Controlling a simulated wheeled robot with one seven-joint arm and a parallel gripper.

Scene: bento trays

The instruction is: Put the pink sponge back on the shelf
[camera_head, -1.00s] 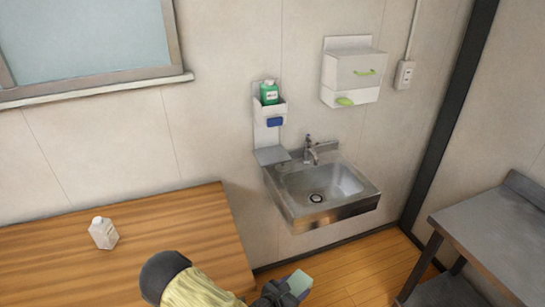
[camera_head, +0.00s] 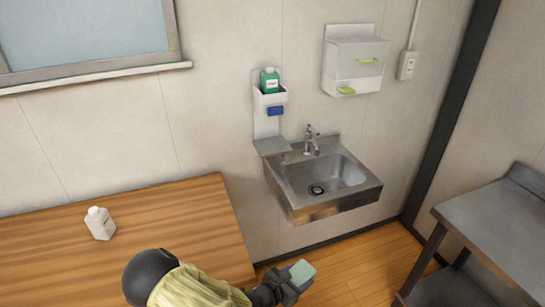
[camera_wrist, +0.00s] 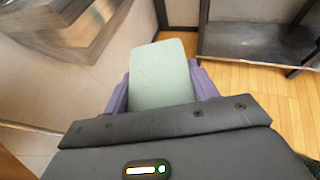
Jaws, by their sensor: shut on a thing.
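My gripper (camera_head: 290,279) is shut on a pale green, block-shaped sponge (camera_head: 302,272), held above the wooden floor in front of the sink. The sponge (camera_wrist: 163,75) also shows in the wrist view, sticking out between the two fingers. It looks pale green, not pink, and no pink sponge is in view. A small steel shelf (camera_head: 270,147) is at the sink's left rear corner, beyond my gripper. A white wall holder (camera_head: 279,98) above it carries a green bottle (camera_head: 269,81) and has a blue item (camera_head: 275,111) on its front.
A steel sink (camera_head: 304,210) with a tap (camera_head: 311,143) is on the wall. A wooden table (camera_head: 180,222) with a white bottle (camera_head: 100,223) is at left. A steel table (camera_head: 500,225) is at right. A white dispenser (camera_head: 353,62) hangs above the sink.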

